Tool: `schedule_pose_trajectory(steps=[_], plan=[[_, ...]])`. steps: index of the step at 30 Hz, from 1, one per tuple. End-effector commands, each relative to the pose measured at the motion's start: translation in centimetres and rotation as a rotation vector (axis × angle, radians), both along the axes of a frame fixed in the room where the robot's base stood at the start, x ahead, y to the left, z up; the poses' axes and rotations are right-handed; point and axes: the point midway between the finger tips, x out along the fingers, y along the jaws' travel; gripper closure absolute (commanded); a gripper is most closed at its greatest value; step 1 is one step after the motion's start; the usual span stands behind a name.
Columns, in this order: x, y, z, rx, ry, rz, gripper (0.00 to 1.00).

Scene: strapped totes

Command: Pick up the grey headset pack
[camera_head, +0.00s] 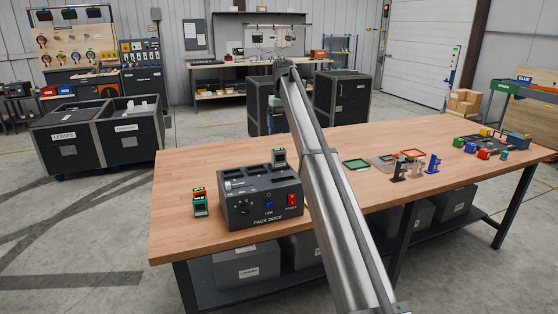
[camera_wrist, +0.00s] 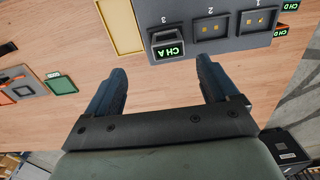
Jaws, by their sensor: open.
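A dark grey pack (camera_head: 279,158) with a lit green display stands at the back of the pack dock (camera_head: 262,199) in the head view. In the wrist view the grey pack (camera_wrist: 168,44) reads CH A and sits at the slot marked 3 of the dock (camera_wrist: 213,46). My gripper (camera_wrist: 166,78) is open and empty, its two fingers apart on either side of the pack's line in the picture. The fingertips appear short of the pack, not around it. The gripper is not visible in the head view.
Slots 2 and 1 show bare contacts. A green tray (camera_head: 356,164), small stands (camera_head: 398,171) and coloured items (camera_head: 483,153) lie to the right. The table's front left is clear.

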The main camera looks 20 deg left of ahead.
Motion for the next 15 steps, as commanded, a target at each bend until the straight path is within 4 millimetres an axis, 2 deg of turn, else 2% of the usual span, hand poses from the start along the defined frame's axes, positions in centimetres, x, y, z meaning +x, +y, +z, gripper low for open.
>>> schedule_pose_trajectory(steps=[1,5,11,15], plan=[[-0.4,0.8,0.6,-0.001,0.001,0.009,0.13],[-0.9,1.3,0.8,-0.003,0.003,0.016,0.13],[-1.0,1.2,-1.3,-0.003,0.004,0.016,0.13],[-0.9,1.2,-3.7,-0.003,0.004,0.015,0.13]])
